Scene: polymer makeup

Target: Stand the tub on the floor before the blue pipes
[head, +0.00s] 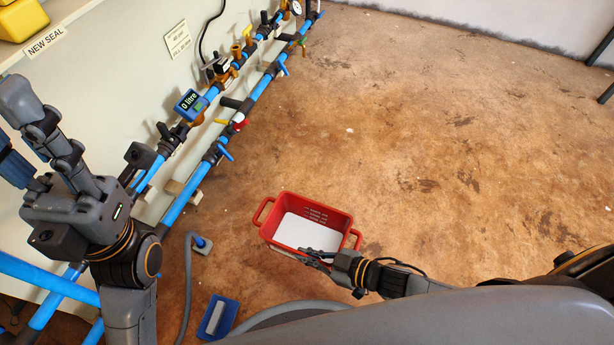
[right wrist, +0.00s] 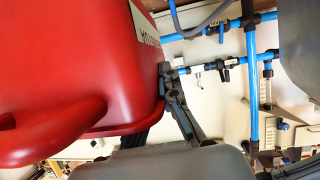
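The red tub (head: 283,200) has a white inside bottom and a loop handle at each end. It is upright, over the brown floor to the right of the blue pipes (head: 179,204). My right gripper (head: 312,254) is at its near wall and looks shut on the rim. In the right wrist view the tub (right wrist: 85,60) fills the left side, with a finger (right wrist: 178,103) against its edge. I cannot tell whether the tub touches the floor.
A blue tray-like object (head: 218,317) lies on the floor near the front. A grey hose (head: 188,275) runs beside it. A meter (head: 190,104) and several valves sit on the pipes along the wall. The brown floor (head: 430,150) to the right is clear.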

